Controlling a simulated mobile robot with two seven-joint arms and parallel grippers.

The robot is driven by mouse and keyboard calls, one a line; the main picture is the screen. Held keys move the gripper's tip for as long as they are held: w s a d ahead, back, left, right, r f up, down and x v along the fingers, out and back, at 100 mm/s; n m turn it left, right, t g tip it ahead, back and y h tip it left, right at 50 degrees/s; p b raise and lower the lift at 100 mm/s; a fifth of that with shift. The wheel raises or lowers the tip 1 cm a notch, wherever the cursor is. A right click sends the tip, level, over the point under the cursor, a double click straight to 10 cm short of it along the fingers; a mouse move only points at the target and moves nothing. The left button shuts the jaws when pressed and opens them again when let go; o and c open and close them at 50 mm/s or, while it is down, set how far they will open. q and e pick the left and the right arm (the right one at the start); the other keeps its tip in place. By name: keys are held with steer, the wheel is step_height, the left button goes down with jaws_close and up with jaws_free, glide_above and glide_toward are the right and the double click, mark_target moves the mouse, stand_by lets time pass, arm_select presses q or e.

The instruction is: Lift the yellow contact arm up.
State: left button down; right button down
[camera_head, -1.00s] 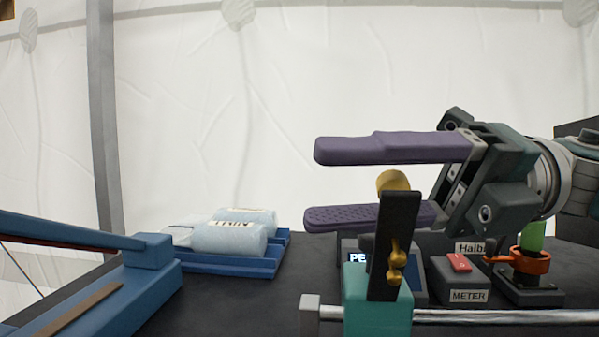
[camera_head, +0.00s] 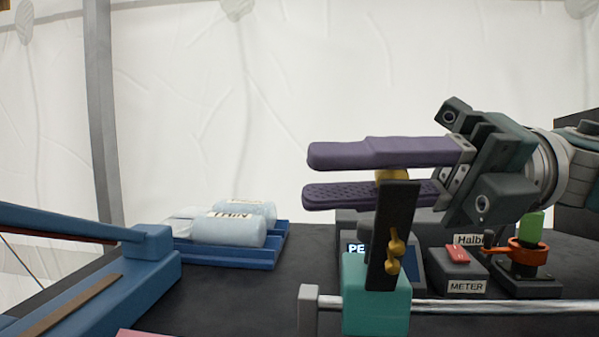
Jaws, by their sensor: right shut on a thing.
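The yellow contact arm (camera_head: 391,175) shows only as a small rounded yellow end behind the top of a black upright plate (camera_head: 392,235). The rest of it is hidden. My right gripper (camera_head: 340,175) reaches in from the right with two long purple fingers, one above and one below the yellow piece. The fingers are shut on it. The black plate carries brass fittings (camera_head: 395,250) and stands on a teal block (camera_head: 376,295). My left gripper is not in view.
A metal rod (camera_head: 480,305) runs right from the teal block. Behind it are a METER box (camera_head: 462,284) with a red switch and an orange ring holder (camera_head: 528,252) with a green piece. Left are pale blue rolls in a blue tray (camera_head: 235,258) and a blue lever device (camera_head: 120,285).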

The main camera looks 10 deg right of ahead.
steer(key=shift+f, duration=0.1)
stand_by(0.3)
stand_by(0.5)
steer(key=shift+w+d+m+y+b, duration=0.15)
steer(key=shift+w+m+b, duration=0.15)
steer(key=shift+w+m, duration=0.2)
steer(key=shift+w+d+m+y+b, duration=0.15)
steer(key=shift+w+m+b, duration=0.2)
steer(key=shift+m, duration=0.25)
steer(key=c, duration=0.7)
jaws_free()
steer(key=shift+r, duration=0.2)
